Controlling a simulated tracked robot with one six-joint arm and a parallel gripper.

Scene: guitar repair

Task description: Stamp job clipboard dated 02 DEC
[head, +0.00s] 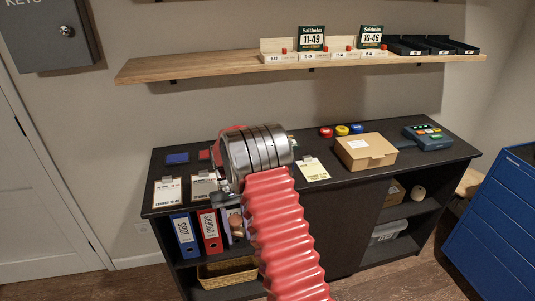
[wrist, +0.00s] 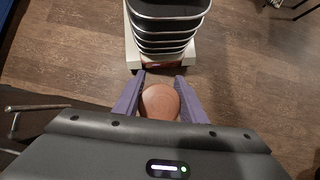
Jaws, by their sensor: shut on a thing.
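My gripper (head: 233,228) has purple fingers and is shut on a round brown wooden knob (wrist: 160,101), which looks like a stamp handle. It is in front of the dark cabinet's front edge, near the red binder. The knob's underside is hidden. On the cabinet top at left lie two clipboards with white sheets, a left one (head: 167,193) and one beside it (head: 201,188), partly behind my arm. A third clipboard with a pale yellow sheet (head: 314,171) lies right of my arm. Their dates are too small to read for sure.
A blue pad (head: 177,158) and a partly hidden red pad (head: 204,155) lie behind the left clipboards. A cardboard box (head: 366,151) and a card terminal (head: 428,137) stand at right. A wooden shelf (head: 210,67) hangs above. Blue and red binders (head: 210,232) stand below.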

